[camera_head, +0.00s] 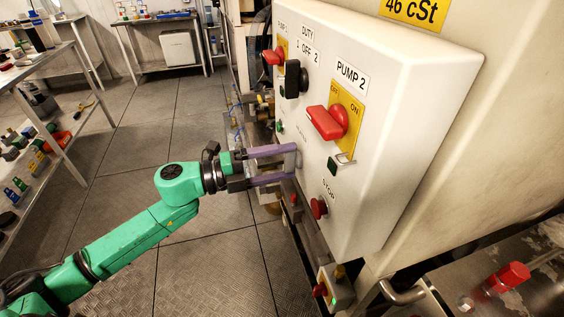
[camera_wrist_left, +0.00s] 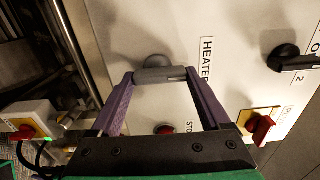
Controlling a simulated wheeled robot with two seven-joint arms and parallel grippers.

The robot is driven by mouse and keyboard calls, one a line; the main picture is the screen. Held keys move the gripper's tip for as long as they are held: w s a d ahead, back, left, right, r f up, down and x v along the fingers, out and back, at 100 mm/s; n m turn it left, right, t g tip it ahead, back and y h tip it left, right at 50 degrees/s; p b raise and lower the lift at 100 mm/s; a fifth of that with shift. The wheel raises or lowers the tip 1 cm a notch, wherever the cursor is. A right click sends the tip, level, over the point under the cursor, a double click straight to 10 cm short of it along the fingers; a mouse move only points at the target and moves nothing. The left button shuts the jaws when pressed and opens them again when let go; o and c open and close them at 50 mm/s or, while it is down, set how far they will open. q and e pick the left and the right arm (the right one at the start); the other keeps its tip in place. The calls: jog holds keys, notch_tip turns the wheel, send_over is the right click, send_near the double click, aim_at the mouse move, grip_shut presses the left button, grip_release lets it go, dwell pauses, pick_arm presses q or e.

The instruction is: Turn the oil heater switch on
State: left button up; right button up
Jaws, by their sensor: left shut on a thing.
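The oil heater switch is a grey rotary knob (camera_wrist_left: 155,63) next to the HEATER label (camera_wrist_left: 206,60) on the white control panel (camera_head: 384,182). My left gripper (camera_head: 292,163) is at the panel's left side. In the left wrist view its two purple fingers (camera_wrist_left: 160,77) span the ends of the knob's bar handle, shut on it. The bar lies nearly level across that view. In the head view the knob is mostly hidden. My right gripper is not in view.
Nearby on the panel are the black duty knob (camera_head: 292,79), the red PUMP 2 switch (camera_head: 327,123) and a red stop button (camera_head: 319,208). A small box with a red knob (camera_head: 321,290) sits below. A shelf (camera_head: 58,158) stands left; the floor between is clear.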

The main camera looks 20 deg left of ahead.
pick_arm(q)
jog(key=o, duration=1.2)
jog(key=shift+s+a+f, duration=0.15)
jog(key=shift+s+a, duration=0.15)
jog(key=shift+a, duration=0.25)
jog(key=b+v, duration=0.1)
jog(key=v, duration=1.2)
jog(key=shift+s+a, duration=0.1)
jog(key=shift+s, duration=0.05)
jog(key=shift+a, duration=0.1)
